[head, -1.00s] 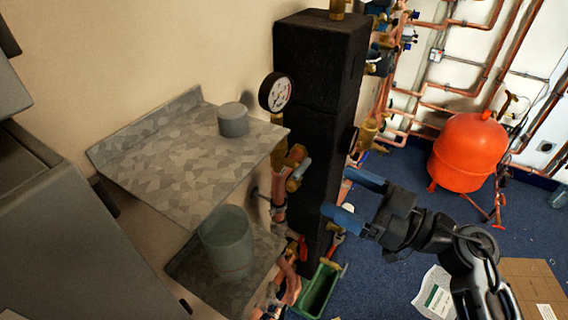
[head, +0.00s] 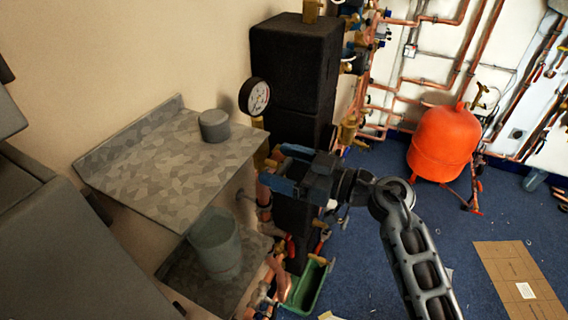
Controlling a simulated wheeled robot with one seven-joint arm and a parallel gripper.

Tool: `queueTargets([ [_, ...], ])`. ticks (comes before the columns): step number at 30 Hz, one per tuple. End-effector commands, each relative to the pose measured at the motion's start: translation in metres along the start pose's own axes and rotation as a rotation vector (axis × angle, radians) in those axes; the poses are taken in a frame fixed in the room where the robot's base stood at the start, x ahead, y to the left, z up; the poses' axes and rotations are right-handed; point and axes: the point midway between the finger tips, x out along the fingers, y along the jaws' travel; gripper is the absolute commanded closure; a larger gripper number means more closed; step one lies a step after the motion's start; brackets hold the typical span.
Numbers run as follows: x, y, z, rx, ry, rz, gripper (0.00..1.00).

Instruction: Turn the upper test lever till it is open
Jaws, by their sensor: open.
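My gripper (head: 284,168) is open, its two blue fingers pointing left in front of the black manifold block. The fingertips are beside the brass and copper pipework (head: 262,157) under the round pressure gauge (head: 256,97). The gripper covers most of the valve there, so I cannot make out the upper test lever or its angle. Whether a finger touches it, I cannot tell. Lower down, a red lever (head: 290,246) shows on the pipework, below the gripper.
A grey patterned shelf (head: 130,165) with a small grey cylinder (head: 214,125) is left of the gripper. A grey cup (head: 216,243) stands on a lower shelf. A green tray (head: 308,288) is below. An orange tank (head: 443,142) stands right, with open blue floor before it.

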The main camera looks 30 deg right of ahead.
Motion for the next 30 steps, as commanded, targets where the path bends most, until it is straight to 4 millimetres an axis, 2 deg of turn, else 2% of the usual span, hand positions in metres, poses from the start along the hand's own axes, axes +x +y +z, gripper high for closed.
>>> queueTargets([
  [6,0.0002,-0.0001,0.0001,0.0,0.0,0.0,0.14],
  [22,-0.0001,-0.0001,0.0001,0.0,0.0,0.0,0.64],
  [30,-0.0003,-0.0002,-0.001,-0.028,0.0,0.0,0.64],
])
